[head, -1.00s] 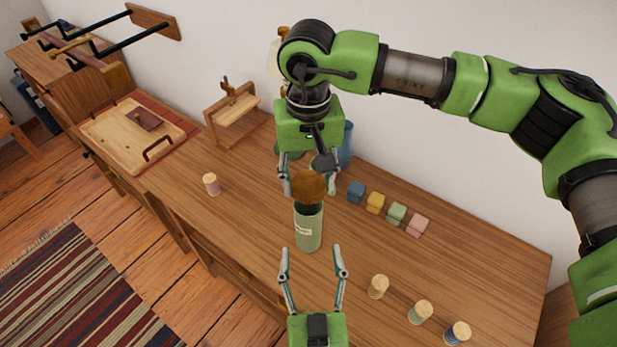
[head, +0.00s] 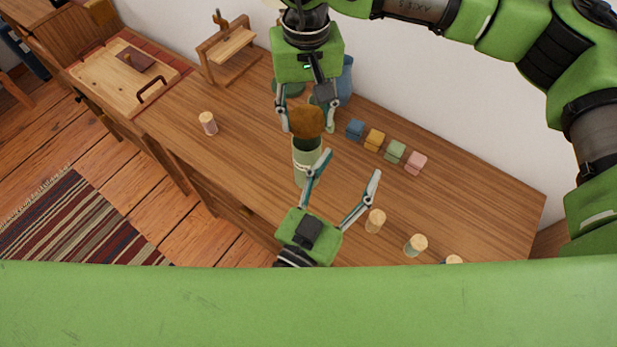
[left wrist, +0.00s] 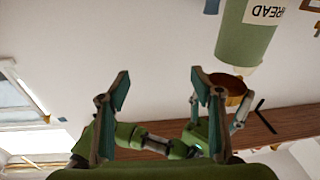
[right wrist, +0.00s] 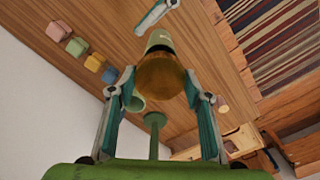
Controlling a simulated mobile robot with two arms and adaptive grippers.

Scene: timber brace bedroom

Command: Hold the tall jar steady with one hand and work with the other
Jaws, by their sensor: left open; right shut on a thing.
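The tall jar (head: 303,172) is pale green, labelled and upright on the wooden counter, its dark mouth showing. It also shows in the left wrist view (left wrist: 245,40) and right wrist view (right wrist: 158,41). My right gripper (head: 304,130) is shut on a brown rounded stopper (head: 307,121) above the jar's mouth, apparently clear of the rim; the stopper also shows in the right wrist view (right wrist: 160,76). My left gripper (head: 351,163) is open and empty, tilted, at the jar's near right side. One finger overlaps the jar's edge in the head view; contact cannot be told.
Small blue, yellow, green and pink blocks (head: 395,151) line the counter's back. Wooden-topped small jars stand front right (head: 375,221) and left (head: 208,123). A blue vase (head: 345,80) stands behind my right gripper. A tray (head: 118,85) and wooden stand (head: 229,50) are left.

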